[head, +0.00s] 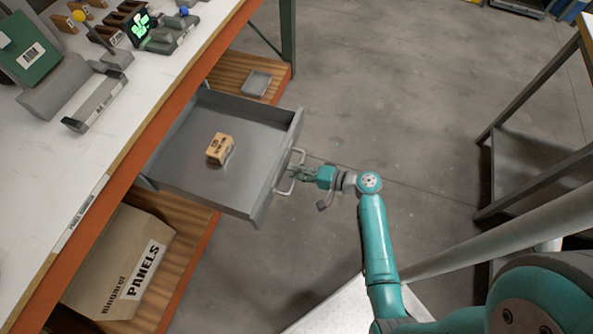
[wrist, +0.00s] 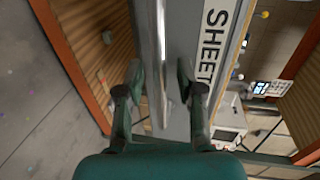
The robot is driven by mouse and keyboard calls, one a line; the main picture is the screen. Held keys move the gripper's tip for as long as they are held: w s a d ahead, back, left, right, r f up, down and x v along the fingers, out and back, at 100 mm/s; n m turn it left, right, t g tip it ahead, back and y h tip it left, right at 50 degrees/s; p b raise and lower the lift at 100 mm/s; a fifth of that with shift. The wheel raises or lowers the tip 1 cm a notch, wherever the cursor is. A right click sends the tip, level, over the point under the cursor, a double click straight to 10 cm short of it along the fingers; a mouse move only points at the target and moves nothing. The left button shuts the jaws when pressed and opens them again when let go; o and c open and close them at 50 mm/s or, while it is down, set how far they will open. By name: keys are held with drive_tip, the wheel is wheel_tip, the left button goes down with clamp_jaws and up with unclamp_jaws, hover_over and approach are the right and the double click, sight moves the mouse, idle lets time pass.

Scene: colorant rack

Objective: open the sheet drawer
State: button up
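The sheet drawer (head: 190,170) is a grey metal drawer, pulled well out from under the bench. A small cardboard box (head: 220,148) sits inside it. Its bar handle (head: 284,184) is on the front panel, which carries a "SHEET" label (wrist: 212,45) in the wrist view. My gripper (head: 300,173) is at the handle. In the wrist view my gripper (wrist: 162,85) has one finger on each side of the handle bar (wrist: 160,60), with visible gaps between fingers and bar. The fingertips' far ends are partly hard to make out.
The white bench top (head: 130,100) holds a green device, racks and small blocks. On the wooden lower shelf are a "PANELS" carton (head: 115,265) and a small grey tray (head: 257,83). A metal-framed stand (head: 535,170) is at right. Open floor lies beyond the drawer.

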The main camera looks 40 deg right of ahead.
drive_tip(key=shift+s+d, duration=0.1)
drive_tip(key=v, duration=1.1)
drive_tip(key=shift+s+d, duration=0.25)
drive_tip(key=shift+s, duration=0.05)
drive_tip(key=s+a+f+g+h, duration=0.3)
drive_tip(key=s+a+f+h, duration=0.4)
drive_tip(key=a, duration=0.5)
drive_tip(key=s+r+n+h, duration=0.2)
drive_tip(key=s+r, duration=0.1)
drive_tip(key=s, duration=0.7)
drive_tip(key=s+a+r+n+t, duration=0.1)
drive_tip(key=s+r+n+t, duration=0.1)
drive_tip(key=r, duration=0.8)
drive_tip(key=s+a+r+n+t, duration=0.1)
drive_tip(key=s+r+n+t, duration=0.2)
drive_tip(key=r, duration=0.8)
drive_tip(key=s+n, duration=0.2)
drive_tip(key=n, duration=0.1)
drive_tip(key=shift+s+n, duration=0.15)
drive_tip(key=shift+n, duration=0.25)
